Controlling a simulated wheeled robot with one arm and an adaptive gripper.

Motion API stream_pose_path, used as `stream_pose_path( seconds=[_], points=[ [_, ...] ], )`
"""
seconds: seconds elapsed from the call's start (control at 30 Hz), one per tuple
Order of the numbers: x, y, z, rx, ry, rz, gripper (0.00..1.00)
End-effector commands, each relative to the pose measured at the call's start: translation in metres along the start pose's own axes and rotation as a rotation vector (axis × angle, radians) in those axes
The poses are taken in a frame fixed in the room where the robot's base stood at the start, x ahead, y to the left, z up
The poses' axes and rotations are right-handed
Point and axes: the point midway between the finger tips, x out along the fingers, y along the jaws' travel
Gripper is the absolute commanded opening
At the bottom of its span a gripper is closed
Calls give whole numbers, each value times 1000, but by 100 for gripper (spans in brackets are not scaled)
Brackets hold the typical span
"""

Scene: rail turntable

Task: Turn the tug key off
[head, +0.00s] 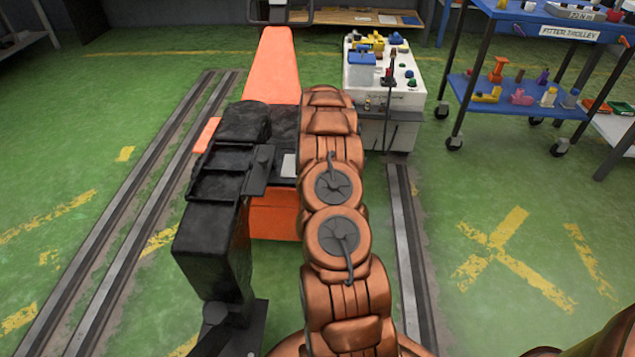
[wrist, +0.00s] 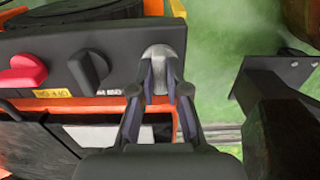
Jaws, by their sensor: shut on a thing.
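The orange tug (head: 275,70) stands between the floor rails, with a black seat (head: 225,210) at its near end. In the wrist view its dark control panel (wrist: 122,48) fills the upper left. A grey, rounded key (wrist: 158,51) stands out at the panel's right end. My gripper (wrist: 160,85) is shut on this key, one finger on each side. The fingers hide part of the key, and I cannot tell its on or off marking. In the head view my copper arm hides the gripper and the key.
A black knob (wrist: 88,69) and a red lever (wrist: 22,72) sit left of the key. A white control box (head: 400,85) with coloured buttons stands right of the tug. A blue trolley (head: 525,100) is farther right.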

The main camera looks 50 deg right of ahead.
Motion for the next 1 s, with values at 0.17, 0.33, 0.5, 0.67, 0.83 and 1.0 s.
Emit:
stream_pose_path(
  seconds=[0.17,0.33,0.5,0.67,0.83,1.0],
  points=[
    [0,0,-2,-13,2,0,0],
    [0,0,-2,-13,2,0,0],
    [0,0,-2,-13,1,0,20],
    [0,0,-1,-12,1,0,36],
    [0,0,-1,-11,1,0,40],
    [0,0,0,-11,1,0,40]
  ],
)
